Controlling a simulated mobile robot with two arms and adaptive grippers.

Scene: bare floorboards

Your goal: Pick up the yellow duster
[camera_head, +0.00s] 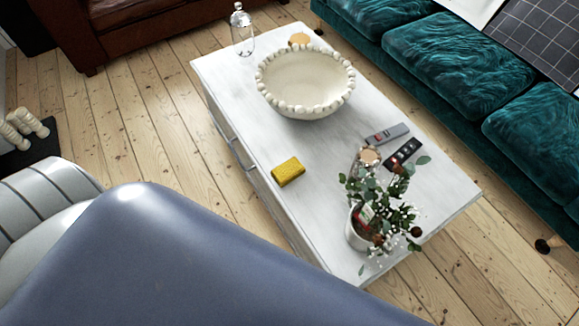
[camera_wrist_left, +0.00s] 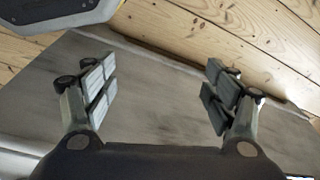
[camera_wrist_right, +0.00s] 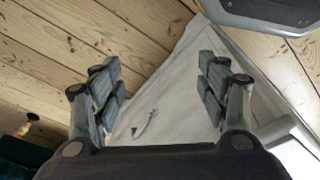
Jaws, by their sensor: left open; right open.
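The yellow duster (camera_head: 287,171) is a small yellow block lying on the white coffee table (camera_head: 225,88), near its long edge on the drawer side. Neither wrist view shows the duster. My left gripper (camera_wrist_left: 160,85) is open and empty in the left wrist view, with a grey surface and floorboards beyond its fingers. My right gripper (camera_wrist_right: 158,85) is open and empty in the right wrist view, with a pale surface and floorboards beyond. Neither gripper shows in the head view, where a blue-grey part of my own body fills the lower left.
On the table stand a large beaded bowl (camera_head: 306,83), a glass bottle (camera_head: 243,32) and a potted plant (camera_head: 362,229). Two remotes, one grey (camera_head: 387,134) and one black (camera_head: 403,153), lie near the plant. A teal sofa (camera_head: 445,60) stands behind the table. The tabletop around the duster is clear.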

